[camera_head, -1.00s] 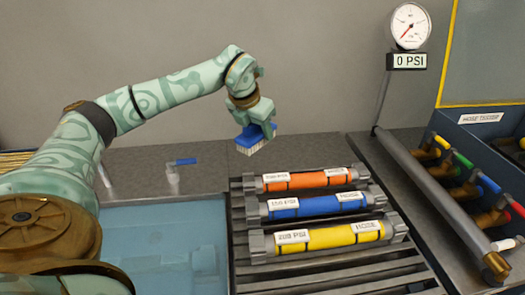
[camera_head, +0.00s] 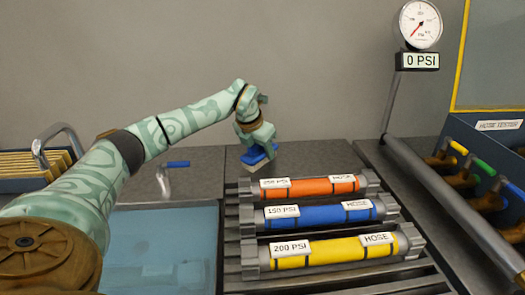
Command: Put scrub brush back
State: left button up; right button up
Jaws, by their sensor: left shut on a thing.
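The scrub brush (camera_head: 257,156) has a blue back and pale bristles. My left gripper (camera_head: 257,143) points down and is shut on its blue back. The brush is just behind the left end of the orange hose, low near the grey counter. I cannot tell whether its bristles touch the counter. My right gripper is not in view.
Orange (camera_head: 310,187), blue (camera_head: 320,214) and yellow (camera_head: 333,250) hoses lie on a slatted rack. A blue sink basin (camera_head: 165,245) with a blue-handled tap (camera_head: 170,172) is left. A pressure gauge (camera_head: 420,25) and a grey pipe (camera_head: 455,205) stand right.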

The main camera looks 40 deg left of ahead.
pick_arm(q)
jog(key=o, duration=1)
jog(key=shift+o, duration=0.2)
jog(key=shift+r, duration=0.3)
jog(key=p+v, duration=0.5)
jog(key=v, duration=0.6)
jog(key=shift+s+r, duration=0.15)
jog(key=shift+r, duration=0.15)
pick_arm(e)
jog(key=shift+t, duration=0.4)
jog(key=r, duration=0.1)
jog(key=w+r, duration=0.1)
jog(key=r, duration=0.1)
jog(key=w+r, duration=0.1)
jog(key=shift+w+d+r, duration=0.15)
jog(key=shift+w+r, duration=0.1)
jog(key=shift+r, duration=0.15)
